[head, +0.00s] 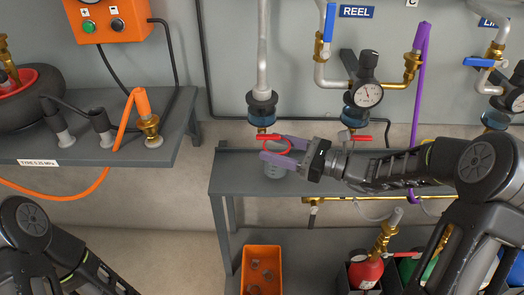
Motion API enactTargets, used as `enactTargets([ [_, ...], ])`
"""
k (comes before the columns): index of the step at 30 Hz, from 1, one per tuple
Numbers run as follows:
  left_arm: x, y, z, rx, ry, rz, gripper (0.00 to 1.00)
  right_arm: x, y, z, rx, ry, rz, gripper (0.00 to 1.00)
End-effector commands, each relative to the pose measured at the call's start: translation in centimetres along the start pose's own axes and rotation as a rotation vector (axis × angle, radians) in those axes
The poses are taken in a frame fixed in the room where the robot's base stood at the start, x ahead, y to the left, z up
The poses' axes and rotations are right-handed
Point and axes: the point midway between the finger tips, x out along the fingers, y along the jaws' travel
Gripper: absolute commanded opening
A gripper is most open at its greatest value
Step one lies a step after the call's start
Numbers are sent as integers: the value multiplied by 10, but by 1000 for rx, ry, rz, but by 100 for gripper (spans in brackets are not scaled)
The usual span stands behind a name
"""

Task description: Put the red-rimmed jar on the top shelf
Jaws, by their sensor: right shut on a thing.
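The red-rimmed jar (274,171) is a clear, greyish vessel with a red ring at its top. It is over the left part of the grey top shelf (228,178). My right gripper (277,151) reaches in from the right with purple fingers around the jar's upper part and is shut on it. I cannot tell whether the jar's base touches the shelf. My left arm shows at the lower left, but its gripper is out of view.
Filter units and red-handled valves (267,137) hang close above the shelf. A pressure gauge (368,94) is on the wall pipes. An orange bin (262,256) and a red cylinder (366,272) are below. A left bench (178,148) holds hose fittings.

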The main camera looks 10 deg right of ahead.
Motion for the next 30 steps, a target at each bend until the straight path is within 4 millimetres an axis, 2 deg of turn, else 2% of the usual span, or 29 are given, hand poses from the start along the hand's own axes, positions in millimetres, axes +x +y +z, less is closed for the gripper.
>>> enactTargets([
  [11, 1, 0, 0, 0, 1, 0, 78, 5, 0, 0, 0, -1, 1, 10],
  [19, 11, -6, -3, -3, 6, -3, 78, 42, 0, -6, 2, 0, 1, 10],
  [22, 15, -9, -4, -6, 10, -5, 78, 40, 0, -16, 1, 0, 0, 10],
  [30, 13, -8, -4, -6, 11, -5, 78, 40, 0, -15, 0, -1, 0, 10],
])
